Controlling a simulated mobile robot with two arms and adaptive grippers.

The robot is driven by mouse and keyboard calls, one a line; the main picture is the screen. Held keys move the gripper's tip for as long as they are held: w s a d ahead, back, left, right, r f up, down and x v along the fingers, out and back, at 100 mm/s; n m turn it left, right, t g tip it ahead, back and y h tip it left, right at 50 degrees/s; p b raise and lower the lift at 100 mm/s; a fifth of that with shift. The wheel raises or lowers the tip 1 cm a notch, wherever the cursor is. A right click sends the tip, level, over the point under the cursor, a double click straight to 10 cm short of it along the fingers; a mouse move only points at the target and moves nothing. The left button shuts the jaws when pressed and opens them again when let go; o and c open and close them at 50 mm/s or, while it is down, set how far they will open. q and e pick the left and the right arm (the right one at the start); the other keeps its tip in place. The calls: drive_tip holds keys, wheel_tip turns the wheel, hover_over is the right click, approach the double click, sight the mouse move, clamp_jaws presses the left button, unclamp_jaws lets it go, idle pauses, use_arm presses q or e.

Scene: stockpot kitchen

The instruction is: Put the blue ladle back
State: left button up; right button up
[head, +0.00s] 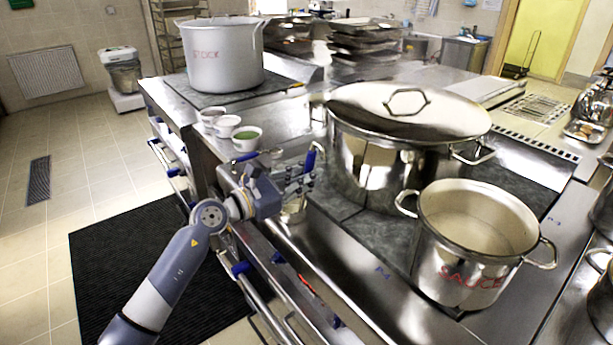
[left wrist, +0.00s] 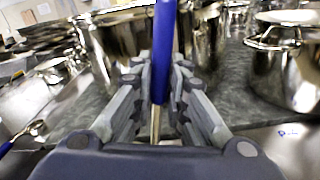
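A blue-handled ladle is in my left gripper (head: 299,184). Its blue handle (left wrist: 165,50) stands nearly upright between the two fingers in the left wrist view, with a thin metal shaft (left wrist: 155,125) below. The fingers are closed in on it from both sides. In the head view the top of the handle (head: 311,157) shows above the gripper, beside the large lidded pot. The ladle's bowl is not clear. A second utensil with a blue handle (head: 244,157) lies on the counter edge by the cups; its bowl shows in the left wrist view (left wrist: 38,128). My right gripper is out of view.
A large lidded pot (head: 375,150) stands right of the left gripper, with an open SAUCE pot (head: 460,265) in front. A STOCK pot (head: 222,65) stands at the back left. Small cups (head: 247,142) sit near the counter edge. A rail (head: 262,298) runs along the front.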

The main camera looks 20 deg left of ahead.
use_arm(q)
drive_tip(key=shift+o, duration=1.4)
drive_tip(key=shift+r, duration=0.1)
drive_tip(key=b+v, duration=0.2)
drive_tip(key=v, duration=1)
drive_tip(key=shift+b, duration=0.3)
